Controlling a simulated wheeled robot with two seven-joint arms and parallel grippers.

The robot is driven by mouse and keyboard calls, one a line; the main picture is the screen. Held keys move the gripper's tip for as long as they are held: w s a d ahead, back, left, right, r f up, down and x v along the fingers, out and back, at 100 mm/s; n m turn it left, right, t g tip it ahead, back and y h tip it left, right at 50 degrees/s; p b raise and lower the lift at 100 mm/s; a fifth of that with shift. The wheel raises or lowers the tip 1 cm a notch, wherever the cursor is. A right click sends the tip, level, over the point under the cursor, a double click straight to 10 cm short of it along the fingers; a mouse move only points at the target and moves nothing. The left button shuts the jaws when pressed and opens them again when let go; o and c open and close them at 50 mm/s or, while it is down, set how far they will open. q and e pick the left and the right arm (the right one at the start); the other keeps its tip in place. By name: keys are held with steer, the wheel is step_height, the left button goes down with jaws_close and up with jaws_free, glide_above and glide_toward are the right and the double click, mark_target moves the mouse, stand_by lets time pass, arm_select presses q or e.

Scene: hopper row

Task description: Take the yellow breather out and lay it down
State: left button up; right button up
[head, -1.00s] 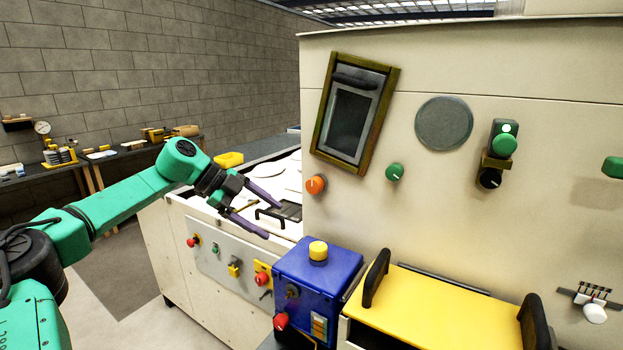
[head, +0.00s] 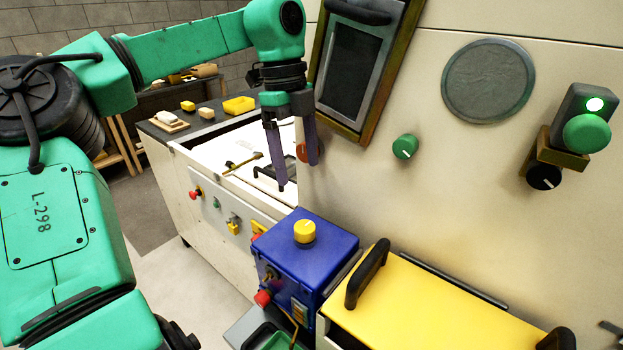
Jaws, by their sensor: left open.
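The yellow breather (head: 305,231) is a short round cap seated upright in the top of the blue box (head: 330,265). My left gripper (head: 298,174) points down with its two purple fingers apart and nothing between them. Its fingertips show above the breather in the picture, apart from it. How far they are from it in depth is hard to tell. My right gripper is not in view.
A yellow lid with black handles (head: 430,310) lies right of the blue box. A red knob (head: 262,298) sticks out of the box's front. A pale wall with a framed window (head: 350,75) rises behind. A white-topped cabinet (head: 225,150) stands at the left.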

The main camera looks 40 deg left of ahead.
mark_target(305, 226)
arm_select(q)
steer(key=f, duration=0.1)
steer(key=s+f, duration=0.1)
steer(key=f, duration=0.1)
steer(key=s+d+f, duration=0.1)
steer(key=f, duration=0.1)
steer(key=shift+f+p, duration=0.25)
steer(key=shift+p, duration=0.15)
steer(key=f, duration=0.4)
steer(key=w+d+f+p, duration=0.1)
steer(key=f, duration=0.1)
steer(key=shift+w+f, duration=0.1)
steer(key=shift+f, duration=0.4)
steer(key=shift+s, duration=0.2)
steer(key=shift+c, duration=0.9)
steer(key=shift+w, duration=0.1)
jaws_close()
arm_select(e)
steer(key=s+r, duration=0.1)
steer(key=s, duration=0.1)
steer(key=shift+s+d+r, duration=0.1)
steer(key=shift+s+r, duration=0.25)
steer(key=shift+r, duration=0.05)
